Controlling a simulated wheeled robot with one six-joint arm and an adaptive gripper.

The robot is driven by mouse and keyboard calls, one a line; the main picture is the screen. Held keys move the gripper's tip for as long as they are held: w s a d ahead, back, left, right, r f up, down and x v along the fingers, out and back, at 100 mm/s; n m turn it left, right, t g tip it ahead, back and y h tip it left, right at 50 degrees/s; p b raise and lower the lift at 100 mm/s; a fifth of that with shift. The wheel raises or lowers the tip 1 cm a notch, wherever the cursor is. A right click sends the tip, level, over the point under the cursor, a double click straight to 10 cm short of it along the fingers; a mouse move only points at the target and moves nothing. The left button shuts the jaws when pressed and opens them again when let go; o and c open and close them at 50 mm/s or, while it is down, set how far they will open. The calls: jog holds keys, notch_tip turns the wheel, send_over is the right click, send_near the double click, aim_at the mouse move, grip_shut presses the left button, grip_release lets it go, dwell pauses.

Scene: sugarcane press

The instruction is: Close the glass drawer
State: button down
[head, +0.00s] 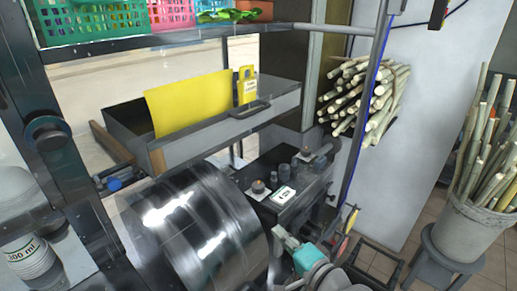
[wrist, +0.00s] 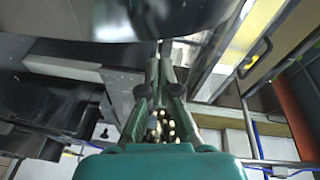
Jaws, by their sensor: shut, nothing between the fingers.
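The grey drawer (head: 205,139) stands pulled open below the upper shelf in the head view. A yellow sheet (head: 190,102) and a yellow tag (head: 247,86) stand up from it. Its dark handle (head: 250,109) is on the front panel near the right end. My gripper (head: 279,234) is low in the head view, below the drawer and apart from it, to the right of the shiny metal drum. In the wrist view my gripper (wrist: 160,62) has its fingers together and empty. I cannot tell for sure which part of the wrist view is the drawer.
The large metal drum (head: 205,228) and a dark machine block with knobs (head: 290,180) lie under the drawer. A blue-edged post (head: 368,110) stands right of it. Sugarcane bundles (head: 362,95) and a grey bucket of canes (head: 468,232) are farther right. Cups (head: 28,262) stand at left.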

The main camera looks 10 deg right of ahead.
jog(key=w+r+y, duration=0.2)
jog(key=w+r, duration=0.2)
jog(key=r, duration=0.3)
jog(key=g+y, duration=0.1)
jog(key=y, duration=0.1)
send_near(221, 146)
jog(key=w+a+f, duration=0.1)
jog(key=w+a, duration=0.2)
jog(key=w, duration=0.4)
jog(key=shift+n, duration=0.4)
jog(key=shift+f, duration=0.1)
jog(key=x, duration=0.4)
jog(key=shift+w+a, duration=0.25)
jog(key=shift+w, duration=0.05)
jog(key=shift+s, duration=0.1)
